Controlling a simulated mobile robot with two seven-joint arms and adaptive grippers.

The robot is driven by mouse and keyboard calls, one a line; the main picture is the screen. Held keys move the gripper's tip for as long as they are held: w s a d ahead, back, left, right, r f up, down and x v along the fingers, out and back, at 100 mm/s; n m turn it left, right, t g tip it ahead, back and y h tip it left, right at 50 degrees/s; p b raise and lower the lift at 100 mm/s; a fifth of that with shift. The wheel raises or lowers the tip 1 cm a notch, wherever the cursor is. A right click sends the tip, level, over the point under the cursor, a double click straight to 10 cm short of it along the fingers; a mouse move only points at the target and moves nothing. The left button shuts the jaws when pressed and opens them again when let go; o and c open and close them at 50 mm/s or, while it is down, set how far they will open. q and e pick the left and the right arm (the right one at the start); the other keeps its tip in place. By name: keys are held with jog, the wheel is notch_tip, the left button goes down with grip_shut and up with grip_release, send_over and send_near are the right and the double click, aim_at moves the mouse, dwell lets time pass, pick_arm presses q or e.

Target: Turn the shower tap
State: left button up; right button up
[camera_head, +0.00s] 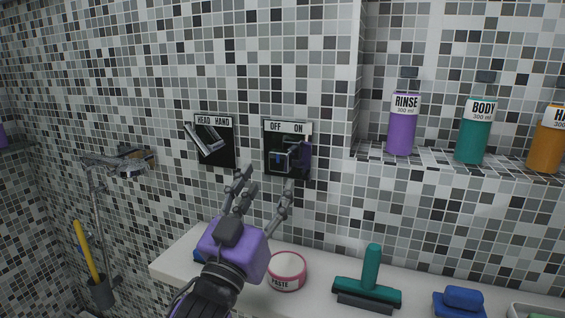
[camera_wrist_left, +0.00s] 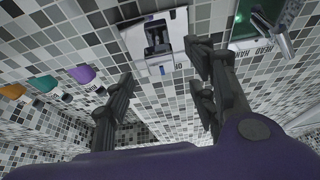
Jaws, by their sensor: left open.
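The OFF/ON tap plate (camera_head: 303,168) is a dark square on the tiled wall with a white label strip on top. A small lever (camera_head: 283,158) sticks out of its middle. The plate also shows in the left wrist view (camera_wrist_left: 177,27). To its left is the HEAD/HAND plate (camera_head: 226,158) with a metal lever (camera_head: 205,139) tilted up to the left. My left gripper (camera_head: 264,190) is open and empty, just below and in front of the OFF/ON plate. In the left wrist view, its fingers (camera_wrist_left: 160,78) spread on either side below the plate. My right gripper is not in view.
A ledge below holds a paste tub (camera_head: 287,270), a green squeegee (camera_head: 372,280) and a blue block (camera_head: 462,300). A tiled shelf at right carries purple (camera_head: 402,130), teal (camera_head: 473,140) and orange bottles (camera_head: 549,140). A shower rail with a holder (camera_head: 122,163) stands at left.

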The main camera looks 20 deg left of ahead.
aim_at(278, 165)
pick_arm(q)
jog(key=x, duration=0.5)
jog(key=shift+r, duration=0.1)
jog(key=shift+w+r, duration=0.25)
jog(key=shift+w, duration=0.3)
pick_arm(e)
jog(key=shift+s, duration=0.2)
pick_arm(q)
jog(key=c, duration=1.2)
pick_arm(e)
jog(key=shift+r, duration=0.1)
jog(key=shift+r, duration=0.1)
